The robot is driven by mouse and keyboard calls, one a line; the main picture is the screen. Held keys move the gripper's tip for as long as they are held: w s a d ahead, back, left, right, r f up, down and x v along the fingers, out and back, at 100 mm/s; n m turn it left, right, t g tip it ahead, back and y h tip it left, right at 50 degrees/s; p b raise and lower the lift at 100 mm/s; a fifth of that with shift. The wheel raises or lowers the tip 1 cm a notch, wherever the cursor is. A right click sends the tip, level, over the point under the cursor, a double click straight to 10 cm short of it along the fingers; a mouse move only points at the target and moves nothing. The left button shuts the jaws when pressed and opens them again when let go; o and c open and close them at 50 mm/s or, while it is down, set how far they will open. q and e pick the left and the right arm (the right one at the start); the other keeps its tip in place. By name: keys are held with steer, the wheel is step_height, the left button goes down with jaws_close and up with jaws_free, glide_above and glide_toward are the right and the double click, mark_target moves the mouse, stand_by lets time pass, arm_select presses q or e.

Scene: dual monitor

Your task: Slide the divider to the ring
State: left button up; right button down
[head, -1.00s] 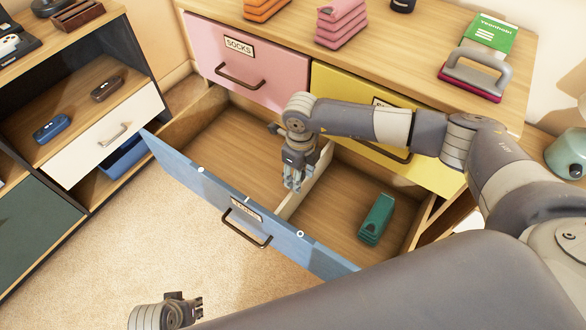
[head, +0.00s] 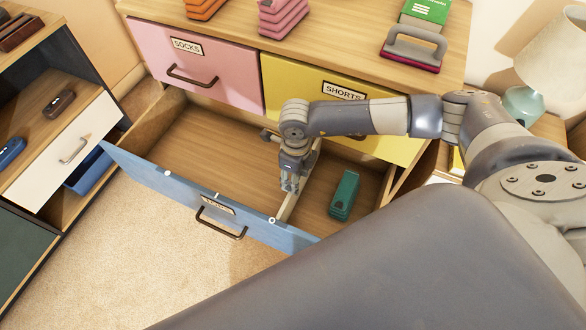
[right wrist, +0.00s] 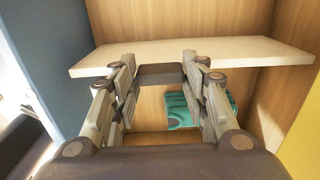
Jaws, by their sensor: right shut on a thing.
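The divider (head: 291,207) is a pale wooden board standing across the open blue drawer (head: 130,172). It also shows as a pale bar in the right wrist view (right wrist: 255,50). My right gripper (head: 289,186) points down over the divider and is shut on it; the fingers hide part of the board. The ring (head: 272,220) is a small white circle on the top edge of the blue drawer front. The divider's front end is close beside the ring; exact alignment is hard to tell. My left gripper is out of view.
A teal folded item (head: 344,195) lies in the right compartment, near the divider. The left compartment (head: 210,150) is empty. A white dot (head: 167,173) and a tick (head: 216,195) mark the same front edge. Pink (head: 190,65) and yellow (head: 295,90) drawers are closed above.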

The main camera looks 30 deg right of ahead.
steer(key=shift+s+d+f, duration=0.1)
steer(key=shift+s+d, duration=0.05)
steer(key=shift+s, duration=0.05)
steer(key=c, duration=0.9)
jaws_free()
steer(key=shift+w+r, duration=0.1)
steer(key=shift+r, duration=0.45)
step_height(320, 180, up, 11)
